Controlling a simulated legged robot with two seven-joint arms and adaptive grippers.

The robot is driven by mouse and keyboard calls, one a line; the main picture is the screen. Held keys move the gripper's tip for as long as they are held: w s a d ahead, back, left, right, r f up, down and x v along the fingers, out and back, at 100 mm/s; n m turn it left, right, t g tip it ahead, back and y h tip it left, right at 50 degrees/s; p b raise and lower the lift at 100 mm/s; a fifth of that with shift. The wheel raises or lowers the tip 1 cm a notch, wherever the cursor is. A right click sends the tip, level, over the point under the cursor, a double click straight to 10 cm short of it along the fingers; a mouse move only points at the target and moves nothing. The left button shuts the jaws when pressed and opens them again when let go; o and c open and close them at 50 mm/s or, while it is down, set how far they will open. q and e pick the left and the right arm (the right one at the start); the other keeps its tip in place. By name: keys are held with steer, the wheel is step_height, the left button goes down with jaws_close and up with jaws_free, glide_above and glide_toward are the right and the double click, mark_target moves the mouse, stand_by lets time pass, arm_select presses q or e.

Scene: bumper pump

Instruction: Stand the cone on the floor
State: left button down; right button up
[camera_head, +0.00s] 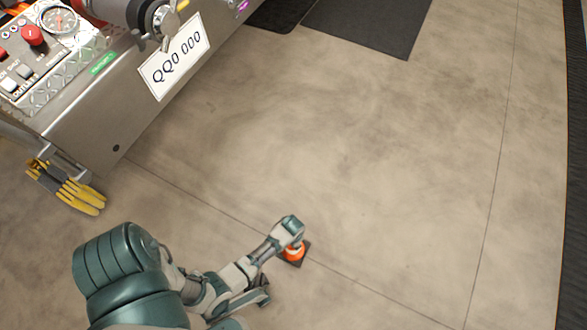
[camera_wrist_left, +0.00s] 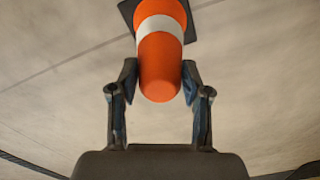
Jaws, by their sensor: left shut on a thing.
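The orange cone (camera_head: 292,254) has a white band and a dark square base. In the head view it is low at the centre, partly hidden by my left gripper (camera_head: 297,243). In the left wrist view the cone (camera_wrist_left: 160,55) points its narrow end toward the camera, with its base at the far end. My left gripper (camera_wrist_left: 159,80) has one finger on each side of the cone's narrow end and is shut on it. The cone looks roughly upright, base down. I cannot tell whether the base touches the floor (camera_head: 330,150). My right gripper is not in view.
A metal vehicle bumper panel (camera_head: 120,100) with a gauge, red knob and plate "QQ0 000" is at upper left. Yellow-tipped objects (camera_head: 75,190) are below its corner. Dark mats (camera_head: 370,25) lie at the top. The floor to the right is clear.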

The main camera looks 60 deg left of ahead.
arm_select(q)
steer(key=c, duration=0.5)
jaws_free()
